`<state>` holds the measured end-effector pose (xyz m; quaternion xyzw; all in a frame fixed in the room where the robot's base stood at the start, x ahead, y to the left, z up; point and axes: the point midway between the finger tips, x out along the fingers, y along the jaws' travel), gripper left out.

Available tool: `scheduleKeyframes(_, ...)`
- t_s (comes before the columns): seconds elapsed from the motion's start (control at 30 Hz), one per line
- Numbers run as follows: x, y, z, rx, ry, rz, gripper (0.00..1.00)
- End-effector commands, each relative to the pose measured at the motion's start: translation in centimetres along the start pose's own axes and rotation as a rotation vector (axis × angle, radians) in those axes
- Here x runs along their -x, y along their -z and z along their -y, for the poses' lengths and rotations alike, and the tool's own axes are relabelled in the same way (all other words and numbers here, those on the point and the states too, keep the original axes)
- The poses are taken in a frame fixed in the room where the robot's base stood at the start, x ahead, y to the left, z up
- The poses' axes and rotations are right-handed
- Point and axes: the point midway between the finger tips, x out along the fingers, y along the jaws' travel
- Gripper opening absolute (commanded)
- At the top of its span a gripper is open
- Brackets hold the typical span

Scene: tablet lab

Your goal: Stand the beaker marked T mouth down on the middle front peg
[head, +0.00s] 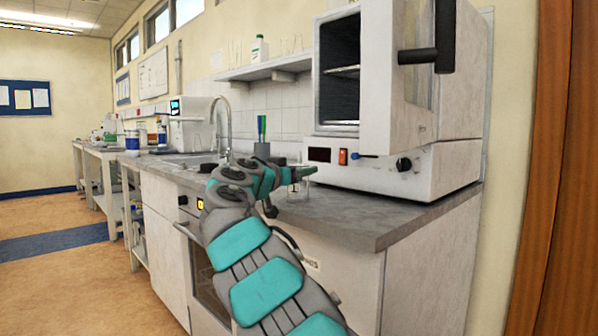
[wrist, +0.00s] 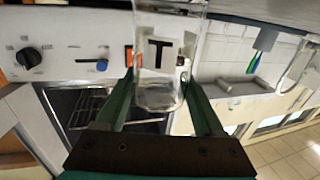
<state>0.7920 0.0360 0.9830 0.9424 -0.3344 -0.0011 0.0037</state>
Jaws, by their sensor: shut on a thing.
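My gripper (head: 303,173) is out over the worktop, below the open oven. Its green fingers (wrist: 164,88) are shut on the clear glass beaker (wrist: 160,95), which bears a black T on a white label. The wrist view is upside down against the room, and the T reads upright in it, so the beaker looks turned mouth down. In the head view the beaker (head: 298,188) shows faintly below the fingers; whether it touches the worktop I cannot tell. No pegs can be made out in either view.
The grey worktop (head: 370,211) has bare room at the right front. The oven (head: 390,172) stands at the back right with its door (head: 408,80) open. A grey cup (head: 262,150) with coloured tools stands behind my gripper, near the tap (head: 228,118).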

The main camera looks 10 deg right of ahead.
Motion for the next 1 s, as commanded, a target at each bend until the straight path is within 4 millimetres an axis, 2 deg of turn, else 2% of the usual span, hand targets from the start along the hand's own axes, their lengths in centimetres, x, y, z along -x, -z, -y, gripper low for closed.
scheduleKeyframes(0.03, 0.0, -0.2, 0.0, 0.000, 0.000, 0.000, 0.71)
scheduleKeyframes(0.3, 0.0, -0.1, 0.0, 0.000, 0.000, 0.000, 1.00)
scheduleKeyframes(0.67, 0.1, 0.5, 0.0, 0.000, 0.001, 0.000, 1.00)
scheduleKeyframes(0.87, 2.9, 0.2, 0.0, 0.000, 0.001, -0.003, 1.00)
scheduleKeyframes(1.0, 5.7, 0.2, 0.0, 0.001, 0.000, -0.003, 1.00)
